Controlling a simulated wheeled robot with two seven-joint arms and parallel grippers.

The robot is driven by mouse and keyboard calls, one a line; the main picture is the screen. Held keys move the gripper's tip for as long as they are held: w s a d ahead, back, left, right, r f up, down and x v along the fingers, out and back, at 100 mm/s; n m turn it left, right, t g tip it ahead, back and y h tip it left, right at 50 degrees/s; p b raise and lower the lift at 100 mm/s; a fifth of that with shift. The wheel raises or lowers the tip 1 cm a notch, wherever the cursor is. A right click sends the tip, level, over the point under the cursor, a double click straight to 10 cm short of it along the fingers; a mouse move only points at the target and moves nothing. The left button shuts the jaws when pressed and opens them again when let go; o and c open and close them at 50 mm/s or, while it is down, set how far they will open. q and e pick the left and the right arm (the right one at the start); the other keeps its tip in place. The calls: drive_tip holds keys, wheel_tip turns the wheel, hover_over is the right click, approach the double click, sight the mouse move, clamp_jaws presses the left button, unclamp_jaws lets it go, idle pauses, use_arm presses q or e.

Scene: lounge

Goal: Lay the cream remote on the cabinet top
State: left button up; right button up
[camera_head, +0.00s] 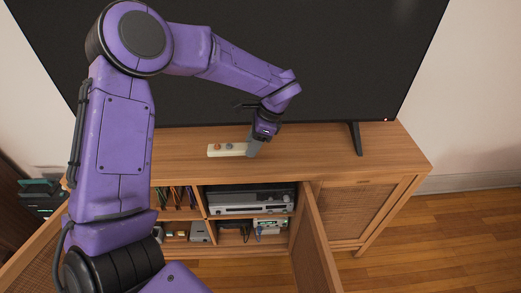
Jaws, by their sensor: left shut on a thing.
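The cream remote (228,149) is a pale bar with a few coloured buttons, at the middle of the wooden cabinet top (310,150). My left gripper (252,147) is shut on the remote's right end. The remote lies level, at or just above the cabinet top; I cannot tell whether it touches. My purple left arm reaches in from the left and hides part of the cabinet's left side. My right gripper does not show.
A large dark television (340,60) stands at the back of the cabinet on a thin leg (355,139). An open cabinet door (312,245) juts forward below. Shelves hold a silver media player (250,199) and other items. The cabinet top's right part is clear.

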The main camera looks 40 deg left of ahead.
sight(256, 162)
use_arm(q)
drive_tip(key=w+f, duration=0.2)
drive_tip(key=f, duration=0.1)
drive_tip(key=shift+w+d+p, duration=0.2)
drive_tip(key=shift+w+p, duration=0.1)
drive_tip(key=shift+w, duration=0.1)
drive_tip(key=f, duration=0.1)
drive_tip(key=f+p, duration=0.1)
drive_tip(key=f, duration=0.1)
drive_tip(key=shift+w+f+p, duration=0.2)
drive_tip(key=shift+f+p, duration=0.05)
drive_tip(key=shift+p, duration=0.05)
drive_tip(key=shift+f, duration=0.15)
drive_tip(key=shift+f+b, duration=0.15)
drive_tip(key=shift+b, duration=0.2)
drive_tip(key=o, duration=1.1)
